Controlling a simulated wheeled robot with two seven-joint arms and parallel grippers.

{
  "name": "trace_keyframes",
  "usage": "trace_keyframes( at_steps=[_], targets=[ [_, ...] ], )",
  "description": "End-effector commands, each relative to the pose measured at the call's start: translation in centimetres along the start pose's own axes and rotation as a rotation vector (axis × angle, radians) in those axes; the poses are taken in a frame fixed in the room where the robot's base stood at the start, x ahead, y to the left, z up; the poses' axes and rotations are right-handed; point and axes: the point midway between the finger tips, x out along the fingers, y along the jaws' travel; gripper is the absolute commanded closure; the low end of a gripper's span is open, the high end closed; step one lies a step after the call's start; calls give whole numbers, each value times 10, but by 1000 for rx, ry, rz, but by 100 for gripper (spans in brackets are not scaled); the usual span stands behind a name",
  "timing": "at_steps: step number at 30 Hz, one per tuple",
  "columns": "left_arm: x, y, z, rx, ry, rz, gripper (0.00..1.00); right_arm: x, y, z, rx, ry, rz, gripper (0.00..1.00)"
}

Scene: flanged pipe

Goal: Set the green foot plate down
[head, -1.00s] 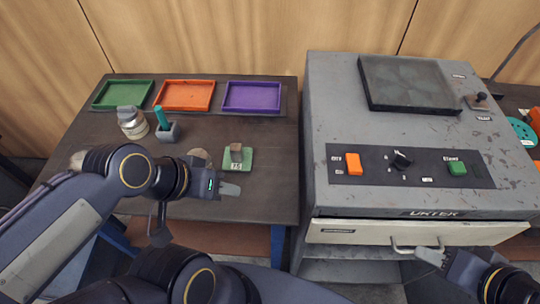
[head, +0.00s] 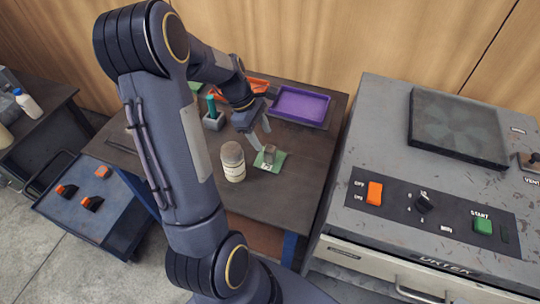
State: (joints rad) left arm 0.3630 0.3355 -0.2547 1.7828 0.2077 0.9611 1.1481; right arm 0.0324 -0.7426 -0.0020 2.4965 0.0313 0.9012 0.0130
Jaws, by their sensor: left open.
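The green foot plate (head: 280,158), with a grey upright block (head: 270,152) on it, lies on the dark table (head: 308,150) near its right side. My left gripper (head: 260,133) is open just behind and above the plate, its fingers pointing down towards it. The fingers look empty and apart from the block, though the exact gap is hard to judge. My right gripper is not in view.
A lidded jar (head: 233,165) stands just left of the plate. Behind are a purple tray (head: 300,107), an orange tray partly hidden by my arm, and a teal-handled tool in a grey holder (head: 213,120). A grey machine (head: 385,140) stands right.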

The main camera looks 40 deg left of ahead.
Motion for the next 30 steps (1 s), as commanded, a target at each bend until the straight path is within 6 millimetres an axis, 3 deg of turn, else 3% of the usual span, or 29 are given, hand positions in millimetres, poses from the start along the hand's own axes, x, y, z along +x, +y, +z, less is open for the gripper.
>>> trace_keyframes(
  at_steps=[15, 24, 30],
  targets=[
    [66, -5, 3, 3, -1, -4, 45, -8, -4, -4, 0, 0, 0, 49],
    [71, -5, 3, 4, 0, 0, 45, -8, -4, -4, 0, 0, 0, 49],
    [71, -5, 3, 4, 0, 0, 72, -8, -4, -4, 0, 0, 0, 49]
  ],
)
